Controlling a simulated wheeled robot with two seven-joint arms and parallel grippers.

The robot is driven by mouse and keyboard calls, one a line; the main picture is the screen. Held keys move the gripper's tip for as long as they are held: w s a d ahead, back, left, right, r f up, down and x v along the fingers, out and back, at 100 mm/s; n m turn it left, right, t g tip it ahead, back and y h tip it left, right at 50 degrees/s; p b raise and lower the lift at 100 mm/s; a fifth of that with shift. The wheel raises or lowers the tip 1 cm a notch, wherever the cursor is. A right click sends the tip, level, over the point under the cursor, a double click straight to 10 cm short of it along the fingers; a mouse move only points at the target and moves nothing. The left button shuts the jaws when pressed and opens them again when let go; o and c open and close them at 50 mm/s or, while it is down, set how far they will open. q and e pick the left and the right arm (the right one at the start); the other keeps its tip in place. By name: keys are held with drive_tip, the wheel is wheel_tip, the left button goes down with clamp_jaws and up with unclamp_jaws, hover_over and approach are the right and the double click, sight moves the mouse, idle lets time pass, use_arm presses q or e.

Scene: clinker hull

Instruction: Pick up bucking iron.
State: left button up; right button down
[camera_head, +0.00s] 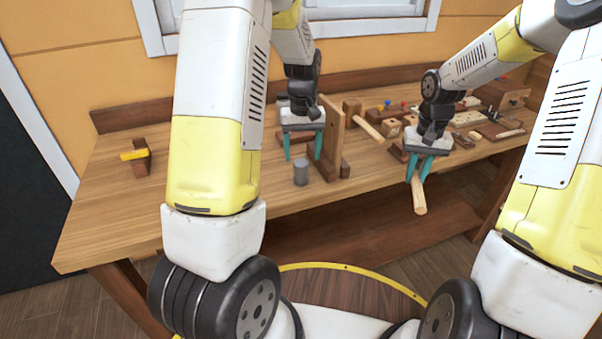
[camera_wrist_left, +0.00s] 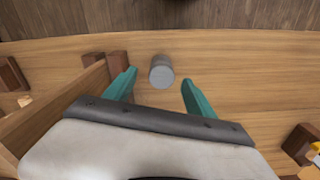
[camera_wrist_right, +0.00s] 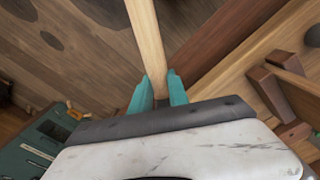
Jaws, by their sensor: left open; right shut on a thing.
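The bucking iron, a small grey cylinder (camera_head: 301,173), stands upright near the front edge of the workbench. My left gripper (camera_head: 303,153) is open and empty, behind and above it in the head view. In the left wrist view the cylinder (camera_wrist_left: 161,72) shows between the teal fingertips (camera_wrist_left: 159,80), with clear gaps at both sides and no visible contact. My right gripper (camera_head: 418,175) is shut on a pale wooden handle (camera_head: 419,197), which juts toward the bench front. The handle also runs away from the fingers in the right wrist view (camera_wrist_right: 146,35); its far end is cut off there.
An upright wooden board (camera_head: 332,138) on the workbench (camera_head: 110,222) stands close to the right of the cylinder. A yellow-and-brown piece (camera_head: 139,157) stands at the left. Tools and blocks crowd the back right.

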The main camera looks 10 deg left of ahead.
sight(301, 171)
use_arm(q)
drive_tip(key=f, duration=0.7)
drive_tip(key=shift+w+a+f, duration=0.15)
drive_tip(key=shift+a+f, duration=0.1)
drive_tip(key=shift+a, duration=0.05)
clamp_jaws()
drive_tip(key=shift+w+r, duration=0.1)
